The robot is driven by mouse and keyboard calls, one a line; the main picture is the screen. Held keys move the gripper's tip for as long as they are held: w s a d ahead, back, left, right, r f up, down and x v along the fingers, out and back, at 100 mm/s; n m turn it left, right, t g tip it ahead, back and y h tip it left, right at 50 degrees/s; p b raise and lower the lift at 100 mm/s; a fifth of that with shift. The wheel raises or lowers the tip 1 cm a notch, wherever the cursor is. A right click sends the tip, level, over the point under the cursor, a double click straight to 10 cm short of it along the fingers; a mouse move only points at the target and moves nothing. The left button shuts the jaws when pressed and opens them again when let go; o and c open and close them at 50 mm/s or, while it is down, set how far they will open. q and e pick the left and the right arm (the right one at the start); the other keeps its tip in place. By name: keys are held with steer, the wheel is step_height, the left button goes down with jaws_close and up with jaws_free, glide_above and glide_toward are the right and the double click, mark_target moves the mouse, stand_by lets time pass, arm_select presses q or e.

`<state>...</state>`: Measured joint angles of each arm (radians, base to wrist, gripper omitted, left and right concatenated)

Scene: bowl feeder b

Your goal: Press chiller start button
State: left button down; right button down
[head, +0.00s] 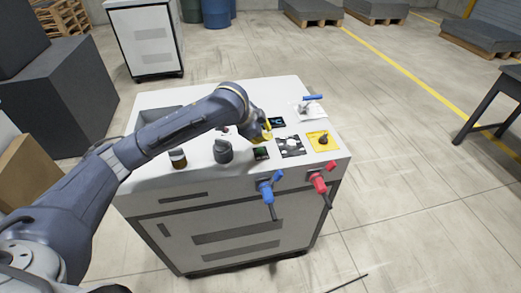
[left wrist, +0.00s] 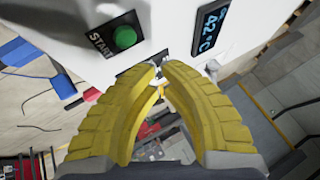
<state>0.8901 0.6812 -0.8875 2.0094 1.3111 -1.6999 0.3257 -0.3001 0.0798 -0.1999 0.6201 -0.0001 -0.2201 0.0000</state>
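The white chiller cabinet (head: 225,215) stands in the middle of the head view, with its controls on top. In the left wrist view, a round green button (left wrist: 124,38) sits on a dark plate marked START. My left gripper (head: 267,132) is over the cabinet top in the head view and hides part of the panel there. Its yellow fingers (left wrist: 163,66) fill the lower middle of the wrist view. Their tips are together, with nothing seen between them, below and right of the green button and apart from it. My right gripper is not in view.
A display (left wrist: 208,28) reading 42 °C is right of the button. The cabinet top also holds a black knob (head: 223,151), a yellow-plated switch (head: 323,140) and a blue-handled valve (head: 312,99). Blue (head: 267,189) and red (head: 319,182) connectors stick out in front.

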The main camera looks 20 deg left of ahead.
arm_select(q)
steer(key=shift+r, duration=1.2)
